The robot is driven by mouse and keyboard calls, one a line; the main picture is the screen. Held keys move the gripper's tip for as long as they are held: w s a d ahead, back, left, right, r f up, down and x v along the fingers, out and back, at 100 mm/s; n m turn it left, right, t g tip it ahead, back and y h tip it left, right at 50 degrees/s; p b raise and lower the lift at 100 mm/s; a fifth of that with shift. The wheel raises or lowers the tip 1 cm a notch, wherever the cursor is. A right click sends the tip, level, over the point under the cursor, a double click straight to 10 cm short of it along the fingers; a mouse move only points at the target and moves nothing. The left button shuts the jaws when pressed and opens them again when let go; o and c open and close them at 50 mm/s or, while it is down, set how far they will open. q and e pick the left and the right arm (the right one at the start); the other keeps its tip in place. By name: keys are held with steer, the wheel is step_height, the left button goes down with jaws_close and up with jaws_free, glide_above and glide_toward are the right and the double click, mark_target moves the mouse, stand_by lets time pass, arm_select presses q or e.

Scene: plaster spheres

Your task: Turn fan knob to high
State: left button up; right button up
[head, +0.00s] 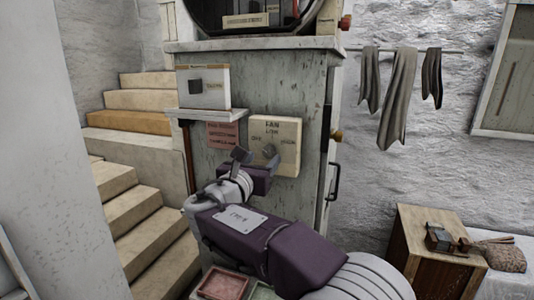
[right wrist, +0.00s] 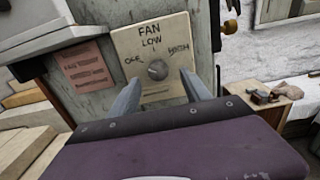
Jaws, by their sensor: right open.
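The fan panel (head: 290,135) is a cream plate on the side of a grey-green cabinet, marked FAN, OFF, LOW and HIGH. Its round grey knob (head: 269,150) sits in the middle; the right wrist view also shows the knob (right wrist: 157,70) below the word LOW. I cannot tell which mark the knob points at. My right gripper (head: 256,158) is in front of the panel, open and empty. In the right wrist view its two fingers (right wrist: 160,92) are spread to either side of the knob, slightly below it. Contact with the knob cannot be seen. My left gripper is not in view.
A cream box with a dark square switch (head: 195,87) stands on a small shelf above left of the panel. A reddish notice (head: 222,134) hangs beside the panel. Stairs (head: 130,120) rise at left. A wooden crate (head: 420,250) with small items stands at right.

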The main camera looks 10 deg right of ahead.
mark_target(268, 153)
steer(key=w, duration=0.1)
steer(key=w+d+p, duration=0.1)
steer(key=w, duration=0.1)
steer(key=shift+w+d+r, duration=0.1)
steer(key=shift+w, duration=0.05)
steer(key=shift+w+d+f, duration=0.25)
steer(key=shift+w+d, duration=0.6)
steer(key=shift+d, duration=0.2)
steer(key=shift+s+a+r, duration=0.1)
steer(key=shift+s+a, duration=0.1)
steer(key=shift+a, duration=0.25)
steer(key=c, duration=0.5)
jaws_close()
